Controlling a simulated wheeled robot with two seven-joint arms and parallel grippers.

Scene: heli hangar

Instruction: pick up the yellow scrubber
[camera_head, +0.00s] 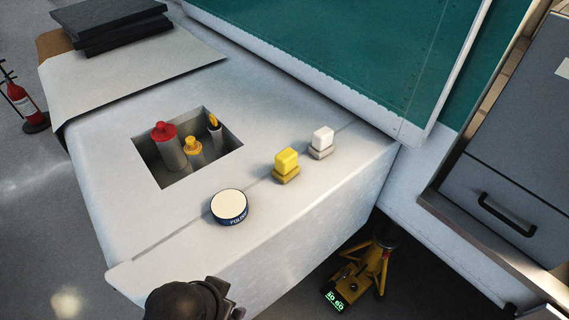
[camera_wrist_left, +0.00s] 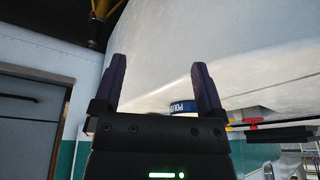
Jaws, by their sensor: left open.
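The yellow scrubber (camera_head: 286,160) stands upright on the pale work surface in the head view, to the right of the middle. I cannot make out the yellow scrubber in that view. A dark part of my arm shows at the bottom of the head view, apart from the scrubber. My right gripper is in neither view.
A white scrubber (camera_head: 322,138) stands just behind and right of the yellow one. A round polish tin (camera_head: 229,206) lies to the left. A recess (camera_head: 160,178) holds several bottles. The front edge drops to the floor, where a yellow stand (camera_head: 374,268) is.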

